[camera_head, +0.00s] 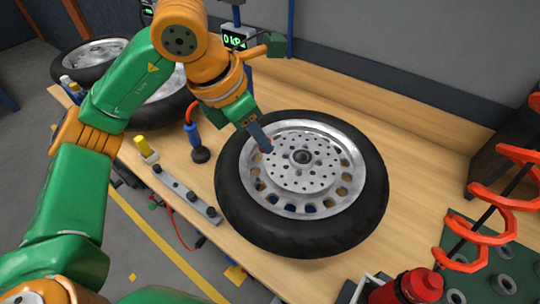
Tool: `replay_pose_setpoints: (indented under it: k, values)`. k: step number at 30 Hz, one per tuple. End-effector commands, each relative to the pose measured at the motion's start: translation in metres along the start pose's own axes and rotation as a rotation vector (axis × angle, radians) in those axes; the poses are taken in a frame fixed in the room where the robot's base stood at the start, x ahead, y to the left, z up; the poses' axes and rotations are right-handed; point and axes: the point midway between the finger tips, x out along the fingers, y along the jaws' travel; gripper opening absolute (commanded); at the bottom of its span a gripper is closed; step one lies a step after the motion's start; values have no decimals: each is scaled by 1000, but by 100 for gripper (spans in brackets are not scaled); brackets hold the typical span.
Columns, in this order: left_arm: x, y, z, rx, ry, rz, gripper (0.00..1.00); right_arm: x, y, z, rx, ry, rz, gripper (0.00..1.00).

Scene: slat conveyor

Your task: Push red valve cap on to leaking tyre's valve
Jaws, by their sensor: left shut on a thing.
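My left gripper (265,145) comes in from the upper left and points down at the wheel. Its fingers are shut on the red valve cap (268,150), of which only a small reddish bit shows at the fingertips. The tyre (235,190) lies flat on the wooden bench around a silver rim with a drilled disc (305,165). The fingertips are over the upper left of the rim, near the disc's edge. The valve cannot be made out, and I cannot tell whether the cap touches it. My right gripper is out of view.
A red coiled hose (490,190) and red bottle (420,285) are at right.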

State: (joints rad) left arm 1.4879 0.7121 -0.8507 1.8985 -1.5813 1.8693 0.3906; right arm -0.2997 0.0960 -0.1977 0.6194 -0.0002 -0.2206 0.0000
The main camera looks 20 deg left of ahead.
Motion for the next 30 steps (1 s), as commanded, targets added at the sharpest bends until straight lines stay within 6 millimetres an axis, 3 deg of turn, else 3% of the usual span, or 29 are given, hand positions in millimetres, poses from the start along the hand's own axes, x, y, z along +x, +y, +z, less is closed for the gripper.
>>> replay_pose_setpoints:
  k: [9,21,30]
  values:
    - [25,1,-10,-3,0,1,0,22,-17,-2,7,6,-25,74]
    - [76,1,-31,-3,0,1,0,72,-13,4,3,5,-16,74]
    - [78,1,-32,-2,0,1,0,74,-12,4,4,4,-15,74]
